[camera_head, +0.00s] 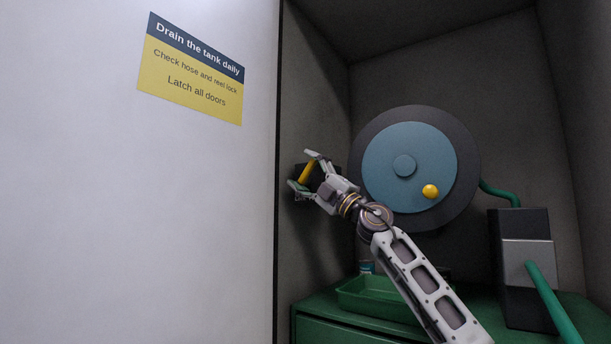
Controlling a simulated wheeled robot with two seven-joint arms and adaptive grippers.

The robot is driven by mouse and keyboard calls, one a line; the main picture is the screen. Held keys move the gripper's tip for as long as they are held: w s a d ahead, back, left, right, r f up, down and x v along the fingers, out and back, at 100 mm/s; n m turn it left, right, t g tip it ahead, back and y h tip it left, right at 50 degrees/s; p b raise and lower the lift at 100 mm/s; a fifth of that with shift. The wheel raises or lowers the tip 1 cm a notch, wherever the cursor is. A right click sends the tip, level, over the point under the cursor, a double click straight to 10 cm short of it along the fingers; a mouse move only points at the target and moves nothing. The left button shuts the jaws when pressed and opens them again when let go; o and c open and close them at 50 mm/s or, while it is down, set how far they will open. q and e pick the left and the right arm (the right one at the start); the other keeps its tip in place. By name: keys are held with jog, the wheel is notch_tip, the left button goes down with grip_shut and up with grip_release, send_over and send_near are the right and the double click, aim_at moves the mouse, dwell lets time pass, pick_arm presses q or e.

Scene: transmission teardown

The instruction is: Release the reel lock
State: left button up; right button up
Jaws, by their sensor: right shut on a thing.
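The reel (388,174) is a dark disc with a blue face and a yellow knob (430,191), on the back of the compartment. At its left, on the side wall, is a small black lock box with a yellow lever (308,171). My right gripper (303,170) reaches up from the lower right, in front of the reel's left side. Its fingers are around the yellow lever and shut on it. The gripper hides part of the black box and the label below it. My left gripper is not in view.
A white panel with a yellow sign (191,74) fills the left. Below the reel, a green tray (355,297) sits on a green cabinet (310,330). A black and grey box (526,262) with green hose (548,300) stands at the right.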

aim_at(308, 172)
jog(key=shift+s+y, duration=0.1)
jog(key=shift+y, duration=0.2)
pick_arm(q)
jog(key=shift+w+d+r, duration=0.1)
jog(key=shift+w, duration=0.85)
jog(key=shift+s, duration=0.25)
pick_arm(e)
jog(key=o, duration=1.4)
jog(key=shift+d, duration=0.1)
jog(key=shift+o, duration=0.2)
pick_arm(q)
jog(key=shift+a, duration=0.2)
pick_arm(e)
jog(key=shift+f, duration=0.1)
jog(key=shift+d, duration=0.1)
jog(key=shift+v, duration=1.85)
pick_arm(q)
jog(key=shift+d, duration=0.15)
pick_arm(e)
jog(key=v, duration=0.8)
jog(key=shift+f, duration=0.2)
